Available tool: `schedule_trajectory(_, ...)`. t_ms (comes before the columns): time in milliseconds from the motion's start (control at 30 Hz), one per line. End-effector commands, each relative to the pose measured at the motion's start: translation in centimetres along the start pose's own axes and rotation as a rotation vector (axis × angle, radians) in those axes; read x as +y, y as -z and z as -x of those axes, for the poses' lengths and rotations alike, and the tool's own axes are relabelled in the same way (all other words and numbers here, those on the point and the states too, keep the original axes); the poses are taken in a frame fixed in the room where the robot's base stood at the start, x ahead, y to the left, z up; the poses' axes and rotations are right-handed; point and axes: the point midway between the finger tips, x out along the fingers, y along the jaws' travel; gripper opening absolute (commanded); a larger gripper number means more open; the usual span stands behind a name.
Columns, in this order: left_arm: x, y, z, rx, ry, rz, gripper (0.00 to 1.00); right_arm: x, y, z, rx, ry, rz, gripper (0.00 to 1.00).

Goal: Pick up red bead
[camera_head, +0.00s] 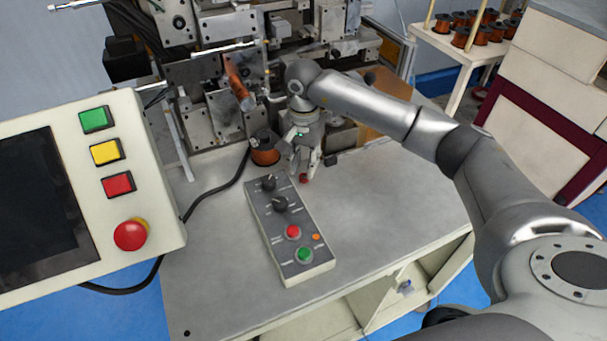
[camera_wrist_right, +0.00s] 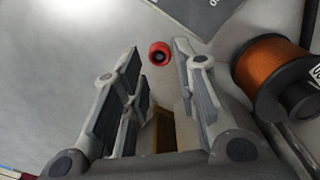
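The red bead (camera_head: 304,178) is small and lies on the grey table just below the fingertips of my right gripper (camera_head: 304,172) in the head view. In the right wrist view the red bead (camera_wrist_right: 159,53) is a small ring with a dark hole. There it lies just beyond the fingertips of my right gripper (camera_wrist_right: 158,57), in line with the gap between them. The right gripper is open and its gap is empty. It points down at the table. Whether a finger touches the bead cannot be told. My left gripper is not in view.
A control box (camera_head: 290,230) with knobs and buttons lies close in front of the bead. A copper wire spool (camera_head: 264,148) stands left of the right gripper. The winding machine (camera_head: 215,100) is behind. A large panel (camera_head: 80,200) is at left. The table's right front is clear.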

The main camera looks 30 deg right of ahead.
Motion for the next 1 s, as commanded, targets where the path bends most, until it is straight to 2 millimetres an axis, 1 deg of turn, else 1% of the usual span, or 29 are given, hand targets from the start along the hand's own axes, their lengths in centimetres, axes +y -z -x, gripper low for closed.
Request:
schedule_trajectory(33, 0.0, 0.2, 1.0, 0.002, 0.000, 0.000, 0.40, 0.0, -0.1, -0.3, -0.004, -0.004, -0.001, 0.28)
schedule_trajectory(100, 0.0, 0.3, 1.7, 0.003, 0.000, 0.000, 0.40, 0.0, 0.0, -1.3, -0.003, -0.004, -0.002, 0.28)
schedule_trajectory(200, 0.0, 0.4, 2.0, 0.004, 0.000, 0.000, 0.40, -0.1, 0.0, -2.8, -0.003, -0.002, -0.001, 0.28)
schedule_trajectory(300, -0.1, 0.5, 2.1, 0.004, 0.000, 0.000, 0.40, -0.1, 0.1, -3.5, -0.001, -0.001, -0.001, 0.28)
schedule_trajectory(533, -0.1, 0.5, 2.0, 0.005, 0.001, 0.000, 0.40, -0.1, 0.1, -3.7, 0.000, 0.000, -0.001, 0.28)
schedule_trajectory(633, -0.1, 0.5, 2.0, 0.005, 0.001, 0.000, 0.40, -0.1, 0.1, -3.7, 0.000, 0.000, -0.001, 0.15)
schedule_trajectory(667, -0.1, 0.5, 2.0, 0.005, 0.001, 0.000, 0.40, -0.1, 0.1, -3.7, 0.000, 0.000, -0.001, 0.13)
schedule_trajectory(1000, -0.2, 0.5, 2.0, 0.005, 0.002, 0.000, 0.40, -0.1, 0.1, -3.7, 0.000, 0.000, -0.001, 0.12)
